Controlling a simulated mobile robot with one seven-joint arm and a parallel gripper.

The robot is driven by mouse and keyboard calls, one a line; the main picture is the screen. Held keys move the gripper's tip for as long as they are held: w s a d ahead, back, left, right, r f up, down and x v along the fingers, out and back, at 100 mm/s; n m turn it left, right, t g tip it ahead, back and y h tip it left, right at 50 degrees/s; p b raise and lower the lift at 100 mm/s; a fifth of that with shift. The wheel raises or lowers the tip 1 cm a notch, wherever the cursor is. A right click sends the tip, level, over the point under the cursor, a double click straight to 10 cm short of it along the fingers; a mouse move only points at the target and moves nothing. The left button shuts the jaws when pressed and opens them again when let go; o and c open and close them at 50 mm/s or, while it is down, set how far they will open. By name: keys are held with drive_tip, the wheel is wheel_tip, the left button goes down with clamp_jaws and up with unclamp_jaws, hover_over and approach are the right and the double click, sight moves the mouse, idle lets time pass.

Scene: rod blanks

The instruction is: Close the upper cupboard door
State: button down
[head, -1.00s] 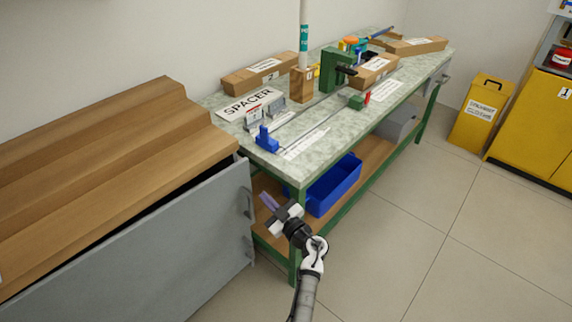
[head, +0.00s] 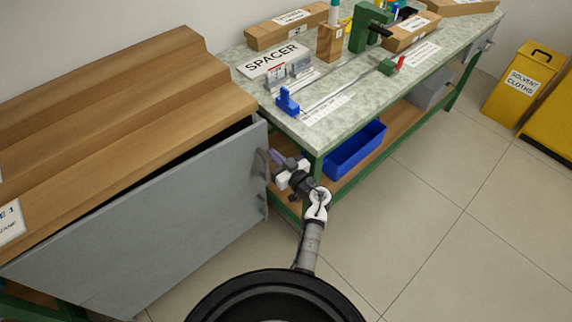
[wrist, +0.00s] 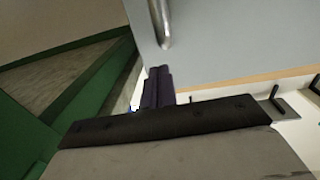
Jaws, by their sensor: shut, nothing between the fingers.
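The grey cupboard door (head: 150,225) stands slightly out from the cupboard front under the wooden top, with a dark gap along its top edge. A metal handle (head: 262,164) sits near its right edge, with another metal fitting below it. My gripper (head: 276,157) is shut and empty, just right of the door's right edge near the handle. In the wrist view the closed dark fingers (wrist: 158,88) point at the grey door panel (wrist: 235,40), just below the metal handle (wrist: 160,22). I cannot tell whether they touch the door.
A green-framed bench (head: 390,88) with a speckled top stands right of the door, a blue bin (head: 355,150) on its lower shelf. Its green leg (wrist: 25,140) is close to the gripper in the wrist view. Open floor (head: 430,240) lies right and front.

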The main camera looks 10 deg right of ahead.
sight(261, 141)
drive_tip(key=shift+x, duration=2.25)
